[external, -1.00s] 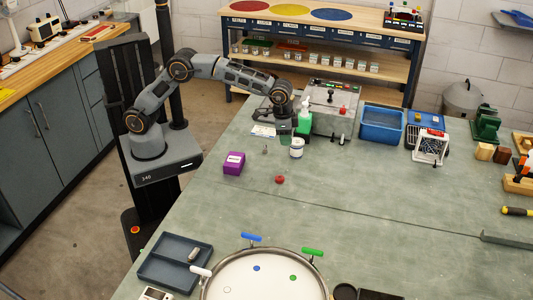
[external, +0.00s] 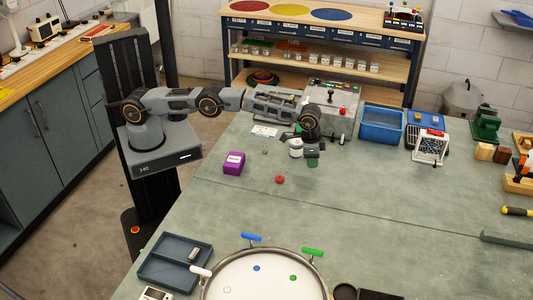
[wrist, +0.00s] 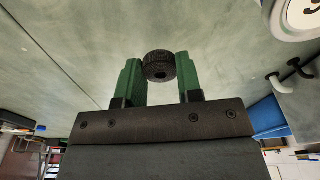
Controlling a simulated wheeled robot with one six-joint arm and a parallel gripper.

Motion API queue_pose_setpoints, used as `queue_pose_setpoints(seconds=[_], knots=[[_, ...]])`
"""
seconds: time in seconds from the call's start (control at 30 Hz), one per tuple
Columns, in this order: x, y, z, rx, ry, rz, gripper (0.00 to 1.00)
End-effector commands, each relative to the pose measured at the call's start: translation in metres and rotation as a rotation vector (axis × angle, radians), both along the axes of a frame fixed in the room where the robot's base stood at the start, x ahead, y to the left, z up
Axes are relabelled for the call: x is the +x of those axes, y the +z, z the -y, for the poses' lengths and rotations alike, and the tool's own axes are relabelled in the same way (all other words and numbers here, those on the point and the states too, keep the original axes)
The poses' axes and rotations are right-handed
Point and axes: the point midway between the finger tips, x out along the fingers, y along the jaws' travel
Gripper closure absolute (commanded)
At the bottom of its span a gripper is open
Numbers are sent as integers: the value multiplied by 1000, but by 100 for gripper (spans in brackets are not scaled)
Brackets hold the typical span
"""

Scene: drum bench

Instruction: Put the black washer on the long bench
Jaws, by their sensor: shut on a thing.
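The black washer (wrist: 158,62) is a dark ribbed ring with a hole, in the wrist view between the two green fingers of my gripper (wrist: 158,68). My gripper is shut on it. In the external view my gripper (external: 312,162) hangs over the large green-topped table (external: 400,220), just right of a white jar (external: 296,153). The washer cannot be made out there. A long wood-topped bench (external: 85,50) runs along the left wall. Another bench with shelves (external: 350,20) stands at the back. The pictures do not mark which one is the long bench.
A purple box (external: 233,163) and a red knob-like piece (external: 280,180) are on the table left of my gripper. A blue bin (external: 382,124) stands at the right rear. A drum (external: 265,282) and a grey tray (external: 160,270) are in front. The table's middle right is clear.

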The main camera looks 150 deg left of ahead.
Motion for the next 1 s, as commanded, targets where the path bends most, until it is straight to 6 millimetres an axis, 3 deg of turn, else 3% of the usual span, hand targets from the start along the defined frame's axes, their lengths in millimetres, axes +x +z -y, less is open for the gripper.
queue_pose_setpoints(seconds=[0.3,0.8,0.83,1.0], knots=[[2,-30,-2,-1,0,-1,92],[2,-39,-2,-1,0,-1,92],[2,-39,-2,-1,0,-1,66],[2,-38,-2,-1,0,-1,50]])
